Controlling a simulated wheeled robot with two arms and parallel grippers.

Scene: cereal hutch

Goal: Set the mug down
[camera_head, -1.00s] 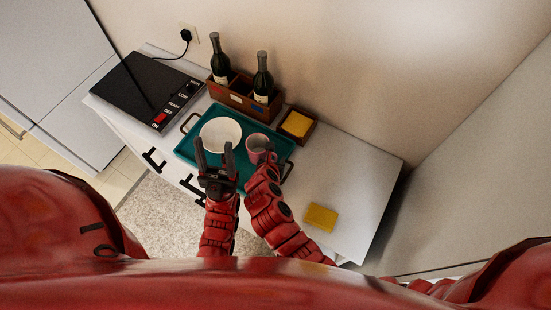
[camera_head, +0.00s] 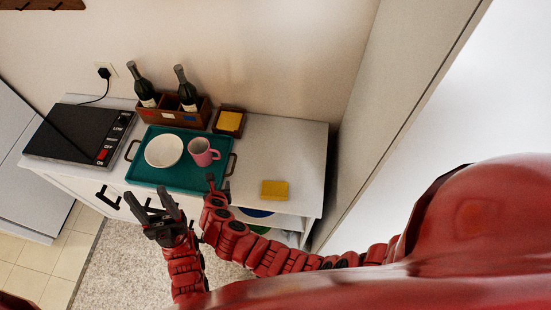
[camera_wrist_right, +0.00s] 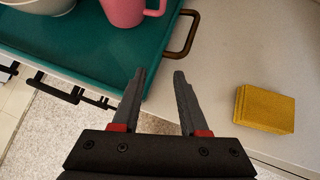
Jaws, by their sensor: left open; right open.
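The pink mug (camera_head: 203,152) stands upright on the teal tray (camera_head: 150,177), right of the white bowl (camera_head: 164,150). In the right wrist view the mug (camera_wrist_right: 122,12) shows at the top edge, cut off by the frame. My right gripper (camera_head: 212,183) is at the tray's front right corner, apart from the mug. In the right wrist view its two fingers (camera_wrist_right: 160,75) are spread with nothing between them. My left gripper (camera_head: 152,200) is open and empty in front of the tray, over the counter's front side.
A yellow block (camera_head: 274,190) lies on the bare counter (camera_head: 290,150) at right. A wooden box with dark bottles (camera_head: 188,92) and a small box with a yellow item (camera_head: 229,121) stand behind the tray. A black cooktop (camera_head: 75,135) is at left.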

